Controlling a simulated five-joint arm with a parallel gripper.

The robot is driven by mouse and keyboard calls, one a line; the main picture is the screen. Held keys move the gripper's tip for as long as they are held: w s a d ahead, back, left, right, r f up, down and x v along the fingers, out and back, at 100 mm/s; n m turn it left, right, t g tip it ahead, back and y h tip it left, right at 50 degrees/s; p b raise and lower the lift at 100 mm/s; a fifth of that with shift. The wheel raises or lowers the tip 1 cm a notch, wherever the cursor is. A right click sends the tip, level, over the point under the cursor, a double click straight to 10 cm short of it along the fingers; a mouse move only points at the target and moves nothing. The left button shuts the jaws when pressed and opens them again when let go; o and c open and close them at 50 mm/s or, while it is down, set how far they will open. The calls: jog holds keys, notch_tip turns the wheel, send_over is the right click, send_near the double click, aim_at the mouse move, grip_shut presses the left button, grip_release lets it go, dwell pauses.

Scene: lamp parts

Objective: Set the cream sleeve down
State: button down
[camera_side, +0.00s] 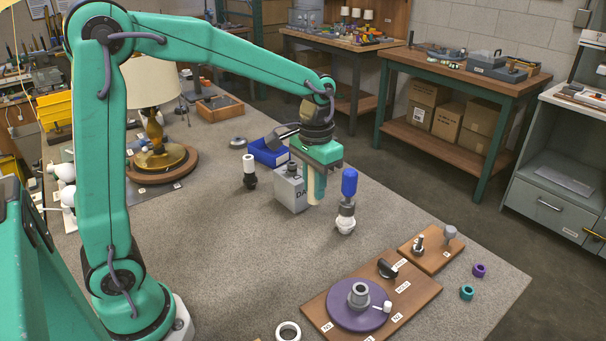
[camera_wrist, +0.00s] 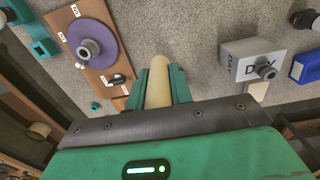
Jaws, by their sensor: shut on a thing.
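My gripper (camera_side: 316,186) hangs over the middle of the grey bench and is shut on the cream sleeve (camera_side: 312,190). In the wrist view the sleeve (camera_wrist: 158,88) stands between the two green fingers (camera_wrist: 158,84). In the side view it points down and looks nearly upright, partly hidden by a finger. I cannot tell whether its lower end touches the bench.
A grey box with lettering (camera_side: 290,193) is close on the left, beside a blue bin (camera_side: 268,153). A blue-topped part (camera_side: 348,190) stands close on the right. A wooden board (camera_side: 418,289) with a purple disc (camera_side: 345,314) is at the front. Bare bench lies front left.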

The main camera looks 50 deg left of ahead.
jog(key=shift+w+a+r, duration=0.35)
jog(key=shift+w+a, duration=0.2)
jog(key=shift+a, duration=0.05)
dwell(0.4)
jog(key=w+d+f+m, duration=0.4)
jog(key=w+d+f, duration=0.2)
jog(key=w+d, duration=0.4)
jog(key=shift+w+d+f+m, duration=0.2)
jog(key=shift+w+d+m, duration=0.15)
jog(key=shift+w, duration=1.9)
jog(key=w+a+f, duration=0.2)
jog(key=a, duration=0.1)
jog(key=w+a+f, duration=0.2)
jog(key=a, duration=0.1)
jog(key=w+a+f, duration=0.2)
jog(key=a+f, duration=0.1)
jog(key=a, duration=0.1)
jog(key=shift+d+f, duration=0.1)
jog(key=shift+f, duration=1.9)
jog(key=shift+f, duration=0.2)
